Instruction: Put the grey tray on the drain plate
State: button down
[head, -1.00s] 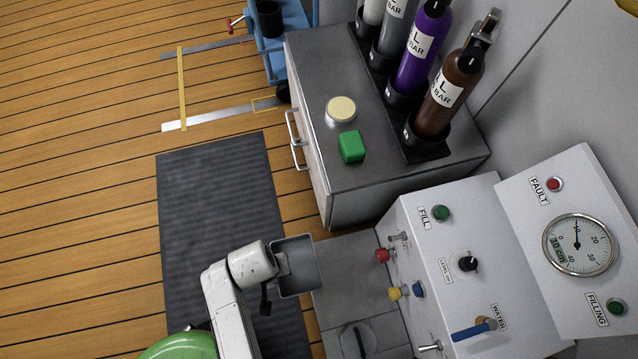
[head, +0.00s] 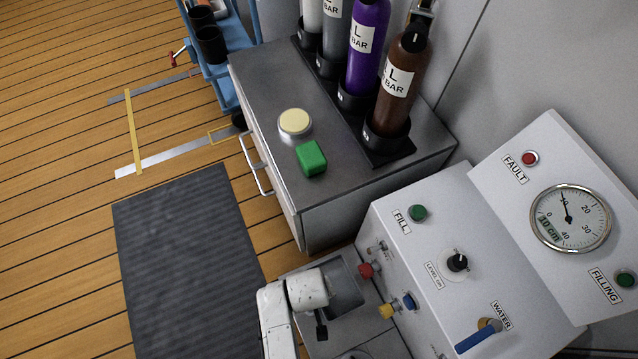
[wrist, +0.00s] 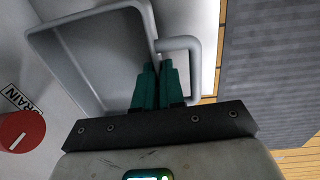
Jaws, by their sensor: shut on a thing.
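My gripper (wrist: 158,85) is shut on the handle side of the grey tray (wrist: 95,55), with its green fingers together at the rim beside the looped handle. In the head view the tray (head: 345,285) is partly hidden by my white wrist. It appears over the grey ledge (head: 390,342) at the foot of the control panel, close to the red knob. I cannot tell whether it touches the ledge. The drain plate cannot be told apart from this ledge. A DRAIN label (wrist: 14,97) and a red round knob (wrist: 20,131) show in the wrist view.
The control panel (head: 450,220) with red, yellow and blue knobs stands just right of the tray. A grey cabinet (head: 250,85) with a green block (head: 311,158) and cylinders is behind. A dark mat (head: 185,260) lies on the open wooden floor at left.

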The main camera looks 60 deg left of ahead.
jog(key=shift+w+f, duration=0.35)
jog(key=shift+f, duration=0.15)
jog(key=shift+w+f+b, duration=0.15)
jog(key=shift+f+b, duration=1.05)
jog(key=shift+f, duration=0.4)
jog(key=shift+f, duration=0.1)
jog(key=c, duration=1.2)
grip_release()
jog(key=shift+d, duration=0.1)
jog(key=shift+c, duration=0.2)
jog(key=r+p, duration=0.2)
jog(key=r, duration=0.2)
jog(key=r+p, duration=0.2)
jog(key=r, duration=0.2)
jog(key=r+p, duration=0.2)
jog(key=r, duration=0.2)
jog(key=shift+s+r+p, duration=0.1)
jog(key=shift+s+p, duration=0.3)
jog(key=shift+s, duration=0.1)
